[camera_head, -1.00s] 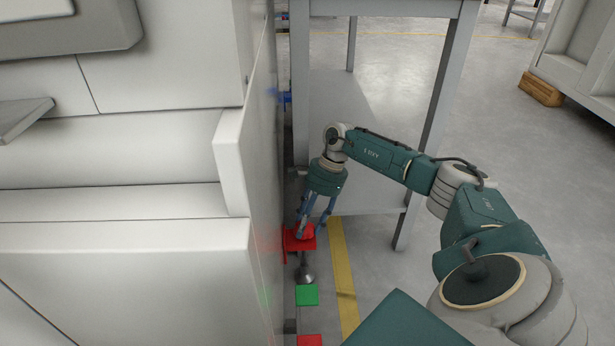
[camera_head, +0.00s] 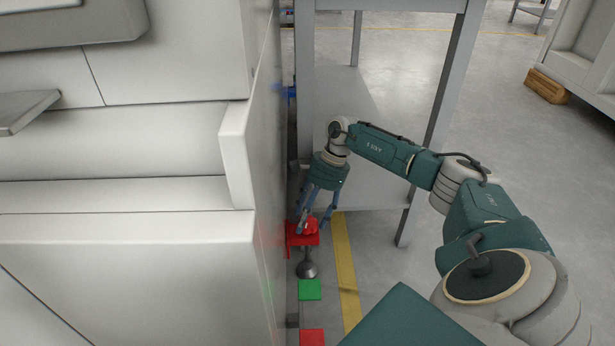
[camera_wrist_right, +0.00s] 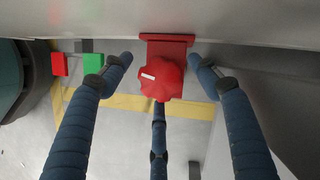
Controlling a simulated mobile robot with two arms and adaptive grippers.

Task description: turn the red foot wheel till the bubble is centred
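The red foot wheel (camera_head: 311,228) sits on a red bracket (camera_head: 296,239) low at the side of the white machine, above a metal foot (camera_head: 307,269). In the right wrist view the wheel (camera_wrist_right: 162,80) is a lobed red knob with a white mark, in front of its red bracket (camera_wrist_right: 168,44). My right gripper (camera_head: 313,222) is at the wheel from above. Its fingers (camera_wrist_right: 160,84) are spread, one each side of the wheel and one below it, with gaps at the two sides. My left gripper is out of view. No bubble level can be made out.
The white machine (camera_head: 120,275) stands close on the left. A grey table (camera_head: 370,120) is behind the right arm. Green (camera_head: 310,290) and red (camera_head: 312,337) blocks lie near the machine's base. A yellow floor line (camera_head: 345,270) runs alongside.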

